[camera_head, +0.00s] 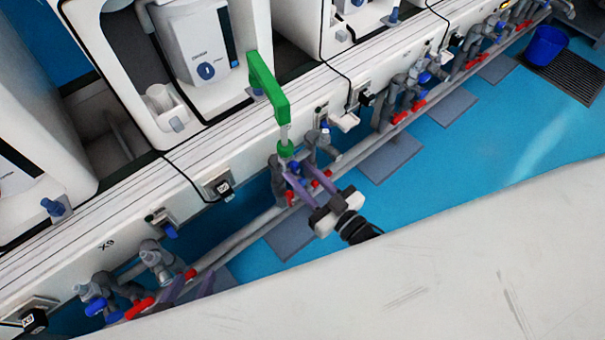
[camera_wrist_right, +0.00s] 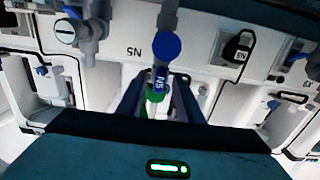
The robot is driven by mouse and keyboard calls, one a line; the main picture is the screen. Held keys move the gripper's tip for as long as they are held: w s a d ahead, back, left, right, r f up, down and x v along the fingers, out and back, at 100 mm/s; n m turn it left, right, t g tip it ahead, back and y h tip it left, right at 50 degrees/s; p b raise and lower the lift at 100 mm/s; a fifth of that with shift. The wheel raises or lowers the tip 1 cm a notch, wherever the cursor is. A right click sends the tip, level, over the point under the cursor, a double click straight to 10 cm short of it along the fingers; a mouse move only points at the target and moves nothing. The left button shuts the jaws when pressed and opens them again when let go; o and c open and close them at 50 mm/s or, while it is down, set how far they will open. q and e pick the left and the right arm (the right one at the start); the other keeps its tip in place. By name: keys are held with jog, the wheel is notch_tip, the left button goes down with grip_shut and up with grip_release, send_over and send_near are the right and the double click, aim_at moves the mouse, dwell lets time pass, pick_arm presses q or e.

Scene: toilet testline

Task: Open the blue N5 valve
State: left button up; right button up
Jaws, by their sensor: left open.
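The blue N5 valve handle (camera_wrist_right: 158,80), with its label upside down, shows between the two fingers of my right gripper (camera_wrist_right: 157,88) in the right wrist view. The fingers stand apart, one on each side of the handle, with visible gaps. In the head view my right gripper (camera_head: 305,178) reaches in from the right at the middle pipe cluster, with blue between its purple fingers. A round blue end (camera_wrist_right: 166,46) on a grey pipe is just above the handle. My left gripper (camera_head: 187,289) is open at lower left, partly hidden by the white foreground surface.
A green bracket (camera_head: 272,90) and green ring (camera_head: 286,150) rise by the middle cluster. Red-handled valves (camera_head: 140,307) line the grey pipe. White toilet units (camera_head: 195,50) stand behind.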

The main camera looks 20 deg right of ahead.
pick_arm(q)
jog(key=shift+a+r+p, duration=0.1)
jog(key=shift+r+p, duration=0.15)
jog(key=shift+p, duration=0.45)
pick_arm(e)
jog(key=v, duration=1)
jog(key=shift+s, duration=0.15)
